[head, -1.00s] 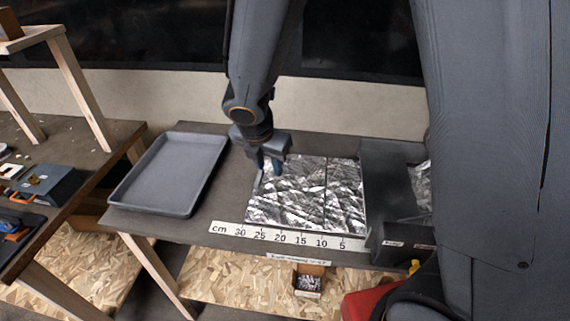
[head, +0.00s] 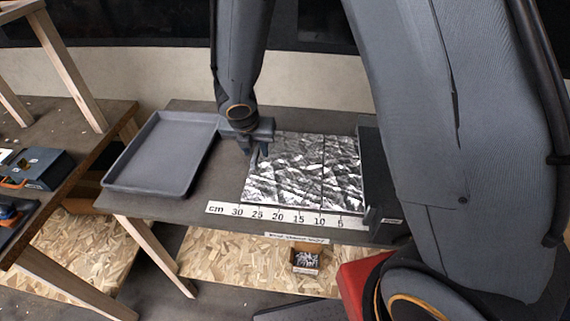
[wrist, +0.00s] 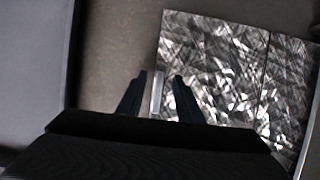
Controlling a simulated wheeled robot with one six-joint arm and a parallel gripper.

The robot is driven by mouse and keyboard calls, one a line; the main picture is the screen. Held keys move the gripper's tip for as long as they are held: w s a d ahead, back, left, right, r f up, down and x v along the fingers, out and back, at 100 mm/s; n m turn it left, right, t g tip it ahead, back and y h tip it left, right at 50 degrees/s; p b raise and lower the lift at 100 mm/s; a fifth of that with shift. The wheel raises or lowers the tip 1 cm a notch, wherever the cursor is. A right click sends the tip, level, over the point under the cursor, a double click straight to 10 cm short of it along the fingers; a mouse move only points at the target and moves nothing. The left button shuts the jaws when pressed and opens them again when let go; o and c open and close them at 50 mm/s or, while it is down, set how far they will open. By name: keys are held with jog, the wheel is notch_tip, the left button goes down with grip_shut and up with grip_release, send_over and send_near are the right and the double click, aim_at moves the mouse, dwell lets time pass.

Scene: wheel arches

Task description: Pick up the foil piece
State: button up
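The foil piece (head: 285,168) is a shiny, crinkled silver sheet lying on the grey bench, with a thin dark line across it towards the right. It also shows in the wrist view (wrist: 212,65). My gripper (head: 256,158) points down at the foil's left edge. In the wrist view its two dark fingers (wrist: 158,95) are apart. A narrow bright upright strip (wrist: 157,94) shows between them beside the foil's left edge; it looks like a turned-up foil edge, but I cannot tell for sure. Neither finger visibly presses on it.
A grey tray (head: 160,190) lies left of the foil. A centimetre scale (head: 290,217) runs along the bench's front. A dark block (head: 376,175) stands at the foil's right. A small box (head: 307,259) sits on the lower shelf. Bare bench lies between tray and foil.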

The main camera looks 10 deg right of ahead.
grip_shut()
jog(key=shift+r, duration=0.1)
notch_tip(320, 180, up, 10)
jog(key=p, duration=0.3)
dwell(0.3)
